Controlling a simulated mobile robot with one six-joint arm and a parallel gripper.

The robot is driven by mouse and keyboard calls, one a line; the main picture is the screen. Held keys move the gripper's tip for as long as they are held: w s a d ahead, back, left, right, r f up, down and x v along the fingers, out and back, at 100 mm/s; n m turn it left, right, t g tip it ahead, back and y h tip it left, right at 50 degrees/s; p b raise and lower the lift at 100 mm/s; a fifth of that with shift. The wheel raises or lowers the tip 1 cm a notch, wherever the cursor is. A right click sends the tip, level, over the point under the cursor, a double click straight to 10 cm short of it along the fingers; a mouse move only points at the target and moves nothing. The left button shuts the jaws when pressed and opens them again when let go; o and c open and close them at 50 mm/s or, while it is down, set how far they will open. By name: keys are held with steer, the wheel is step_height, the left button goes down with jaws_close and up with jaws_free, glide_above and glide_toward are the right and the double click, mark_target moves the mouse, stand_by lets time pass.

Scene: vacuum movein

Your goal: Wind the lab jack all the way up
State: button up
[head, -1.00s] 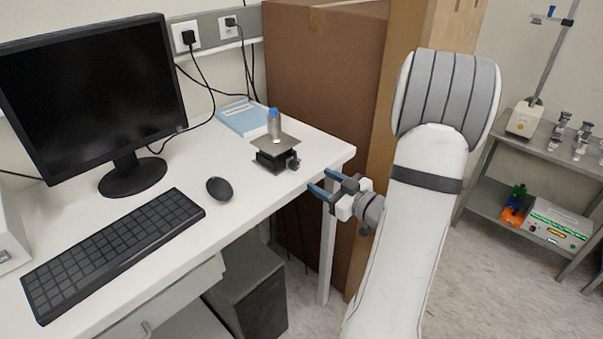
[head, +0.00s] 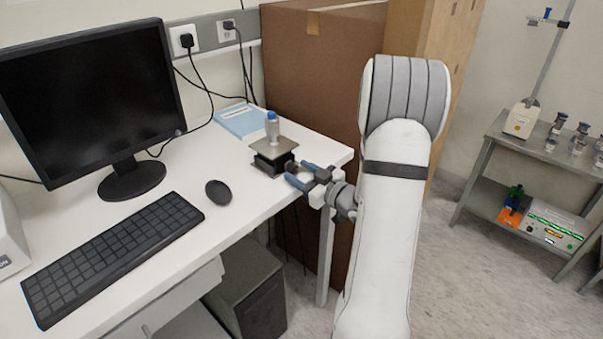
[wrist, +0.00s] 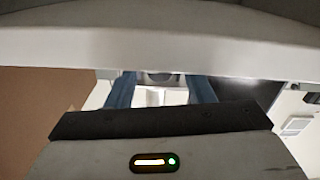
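The lab jack (head: 264,166) stands near the right end of the white desk, its grey top plate (head: 287,147) a short way above its dark base. A clear bottle (head: 272,131) with a blue cap stands upright on the plate. My gripper (head: 299,174) is at the jack's right side, its two blue fingers apart and pointing at the jack. The jack's knob is hidden by the fingers in the head view. In the wrist view, a dark round part (wrist: 160,77), probably the knob, shows between the fingers. I cannot tell whether they touch it.
A monitor (head: 90,100), a keyboard (head: 110,255) and a mouse (head: 218,192) are on the desk (head: 180,260). A light blue book (head: 240,121) lies behind the jack. A large cardboard box (head: 320,80) stands beyond the desk's right end.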

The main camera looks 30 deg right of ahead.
steer(key=c, duration=0.9)
steer(key=shift+m+p, duration=0.75)
steer(key=shift+m, duration=1.55)
steer(key=shift+c, duration=0.2)
steer(key=o, duration=1)
steer(key=b+v, duration=0.1)
steer(key=v, duration=0.6)
steer(key=shift+s+d, duration=0.15)
steer(key=shift+s, duration=0.2)
